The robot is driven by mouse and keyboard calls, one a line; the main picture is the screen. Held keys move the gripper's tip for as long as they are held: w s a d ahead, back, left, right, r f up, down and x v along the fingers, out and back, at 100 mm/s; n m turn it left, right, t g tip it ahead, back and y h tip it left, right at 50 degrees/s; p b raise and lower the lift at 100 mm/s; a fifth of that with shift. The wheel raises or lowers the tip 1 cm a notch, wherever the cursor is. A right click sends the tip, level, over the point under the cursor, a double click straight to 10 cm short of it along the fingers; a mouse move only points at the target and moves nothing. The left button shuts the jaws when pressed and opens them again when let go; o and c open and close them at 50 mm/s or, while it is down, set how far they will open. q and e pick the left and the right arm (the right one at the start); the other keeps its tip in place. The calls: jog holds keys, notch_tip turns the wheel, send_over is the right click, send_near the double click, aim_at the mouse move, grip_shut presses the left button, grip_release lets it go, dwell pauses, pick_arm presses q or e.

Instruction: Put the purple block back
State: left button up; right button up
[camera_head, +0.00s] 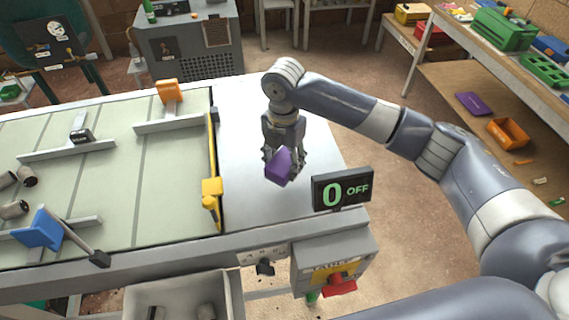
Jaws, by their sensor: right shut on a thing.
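The purple block (279,166) is in the jaws of my right gripper (285,160), above the smooth grey metal surface (240,150) at the right end of the table. The gripper points down and is shut on the block, which looks tilted. Whether the block touches the surface I cannot tell. On the pale green panel to the left, an orange block (169,91) and a blue block (38,229) stand at grey rails. My left gripper does not show.
A yellow-ended bar (212,188) divides the green panel from the metal surface. A display reading "0 OFF" (341,188) stands at the front right corner. Several grey cylinders (14,209) lie at far left. A grey bin (178,296) is below the front edge.

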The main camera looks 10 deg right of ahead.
aim_at(285, 168)
jog(key=shift+w+d, duration=0.15)
jog(key=shift+w, duration=0.15)
jog(key=shift+f, duration=0.2)
notch_tip(285, 168, down, 2)
jog(key=shift+f+p, duration=0.1)
jog(key=shift+p, duration=0.65)
jog(key=shift+w+f, duration=0.1)
jog(key=shift+f, duration=0.4)
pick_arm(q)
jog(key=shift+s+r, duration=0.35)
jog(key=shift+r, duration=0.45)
pick_arm(e)
jog(key=shift+f, duration=0.1)
jog(key=o, duration=1)
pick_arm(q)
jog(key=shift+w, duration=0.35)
pick_arm(e)
jog(key=shift+o, duration=0.2)
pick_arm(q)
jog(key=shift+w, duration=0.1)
